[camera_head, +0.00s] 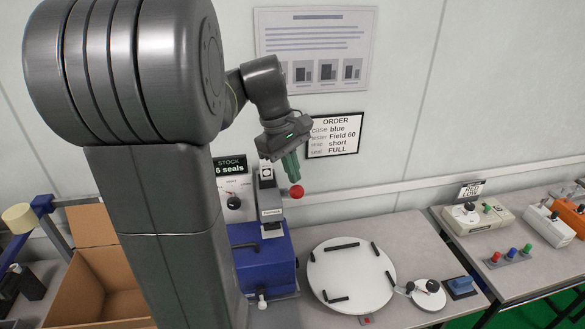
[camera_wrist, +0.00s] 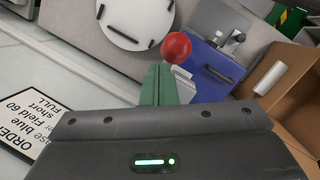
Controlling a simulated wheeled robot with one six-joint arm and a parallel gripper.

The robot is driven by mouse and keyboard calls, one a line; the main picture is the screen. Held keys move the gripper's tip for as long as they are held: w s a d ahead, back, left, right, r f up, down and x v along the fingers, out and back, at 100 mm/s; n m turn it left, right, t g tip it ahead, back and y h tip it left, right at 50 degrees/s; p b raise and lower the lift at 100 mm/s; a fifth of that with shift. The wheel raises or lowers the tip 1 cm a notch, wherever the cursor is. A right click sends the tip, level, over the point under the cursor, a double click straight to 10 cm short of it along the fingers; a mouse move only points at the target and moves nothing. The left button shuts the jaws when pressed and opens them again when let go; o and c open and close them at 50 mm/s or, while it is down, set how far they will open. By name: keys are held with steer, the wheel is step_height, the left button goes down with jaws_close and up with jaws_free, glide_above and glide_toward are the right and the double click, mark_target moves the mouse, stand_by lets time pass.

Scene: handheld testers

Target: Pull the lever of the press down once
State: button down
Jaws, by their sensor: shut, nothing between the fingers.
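The press (camera_head: 271,210) is a grey upright at the back of the bench, with a blue body (camera_head: 265,262) at its foot. Its lever ends in a red ball knob (camera_head: 296,191), which also shows in the wrist view (camera_wrist: 176,47). The lever's rod is mostly hidden. My gripper (camera_head: 293,174) points down with its green fingers shut and empty, just above the red knob. In the wrist view the finger tips (camera_wrist: 160,72) end right at the knob's lower left edge. I cannot tell whether they touch it.
A white round turntable (camera_head: 345,285) with black bars lies right of the press. An open cardboard box (camera_head: 90,280) stands at the left. An order sign (camera_head: 334,135) hangs on the wall behind my gripper. Testers (camera_head: 475,218) stand on the right bench.

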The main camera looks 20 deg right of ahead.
steer(key=s+a+f+b, duration=0.1)
steer(key=s+f+b, duration=0.2)
steer(key=s+f, duration=0.1)
steer(key=shift+s+a+f, duration=0.15)
steer(key=shift+s+f, duration=0.15)
steer(key=shift+s, duration=0.5)
stand_by(5.4)
steer(key=w+d+r+p, duration=0.2)
steer(key=w+r+p, duration=0.5)
steer(key=w+p, duration=0.2)
steer(key=shift+w+d+r+p, duration=0.15)
steer(key=shift+w+r+p, duration=0.2)
steer(key=shift+p, duration=0.25)
stand_by(0.8)
